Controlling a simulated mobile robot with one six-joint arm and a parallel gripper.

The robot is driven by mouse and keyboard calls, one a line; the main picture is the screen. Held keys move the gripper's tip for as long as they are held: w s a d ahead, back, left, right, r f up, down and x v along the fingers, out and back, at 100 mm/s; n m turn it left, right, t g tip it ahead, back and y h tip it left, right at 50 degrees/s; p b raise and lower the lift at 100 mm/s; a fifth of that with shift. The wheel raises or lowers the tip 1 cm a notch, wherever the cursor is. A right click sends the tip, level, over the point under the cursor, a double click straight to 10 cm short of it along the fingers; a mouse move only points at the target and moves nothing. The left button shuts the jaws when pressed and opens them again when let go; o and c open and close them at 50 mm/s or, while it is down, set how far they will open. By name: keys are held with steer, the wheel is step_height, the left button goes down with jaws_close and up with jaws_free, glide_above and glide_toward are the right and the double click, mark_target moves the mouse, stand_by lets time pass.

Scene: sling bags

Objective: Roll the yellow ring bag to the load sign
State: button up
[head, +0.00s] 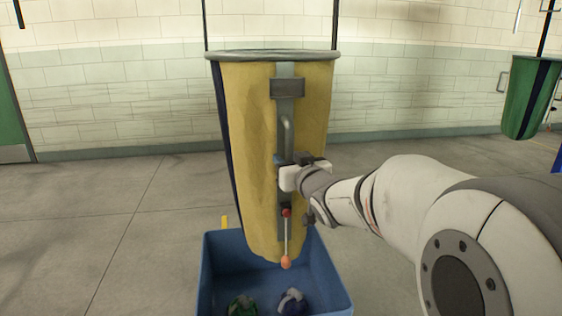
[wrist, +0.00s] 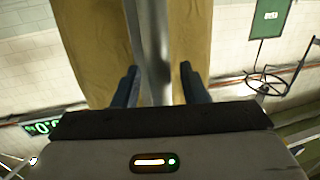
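The yellow bag (head: 248,130) hangs upright from a grey ring, with dark cords rising above it. A grey metal strip with a bar handle (head: 288,130) runs down its front. Below it is a red-based lever with an orange ball (head: 286,262). My gripper (head: 280,163) is at the strip, by the lower part of the handle. In the wrist view, my gripper's two fingers (wrist: 158,85) stand apart on either side of the grey bar (wrist: 158,50), and a gap shows at the right finger. I cannot make out a load sign in the head view.
A blue bin (head: 222,275) stands under the bag, holding a green bundle (head: 242,305) and a blue-white one (head: 292,301). A green bag (head: 522,95) hangs at the far right. A green sign (wrist: 270,18) and lit display (wrist: 42,127) show in the wrist view. Floor at left is clear.

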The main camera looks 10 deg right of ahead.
steer(key=shift+c, duration=0.5)
jaws_close()
steer(key=shift+d, duration=0.1)
